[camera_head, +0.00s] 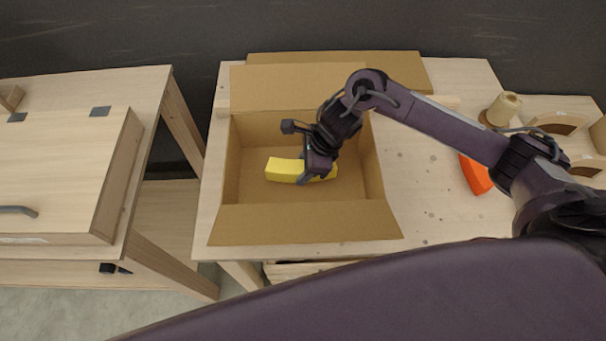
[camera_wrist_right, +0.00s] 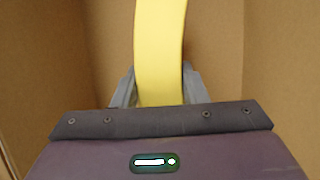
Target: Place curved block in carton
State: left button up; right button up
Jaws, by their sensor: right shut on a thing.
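The yellow curved block (camera_head: 284,169) is inside the open cardboard carton (camera_head: 305,222) in the head view. My right gripper (camera_head: 316,176) reaches down into the carton and is shut on the block near its right part. In the right wrist view the yellow block (camera_wrist_right: 160,50) stands between the two grey fingers (camera_wrist_right: 158,90), with brown carton walls around it. Whether the block touches the carton floor cannot be told. My left gripper is not in view.
The carton's flaps are folded outward on a wooden table (camera_head: 430,215). An orange piece (camera_head: 475,174), a cone-shaped spool (camera_head: 502,109) and wooden arch pieces (camera_head: 558,122) lie at the right. A wooden case (camera_head: 60,170) sits on another table at the left.

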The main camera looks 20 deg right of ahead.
notch_tip(320, 180, down, 5)
jog(key=shift+r+p, duration=0.15)
jog(key=shift+p, duration=0.25)
jog(key=shift+f+b, duration=0.25)
jog(key=shift+b, duration=0.1)
jog(key=o, duration=1.1)
jog(key=shift+c, duration=0.2)
jog(key=shift+r, duration=0.1)
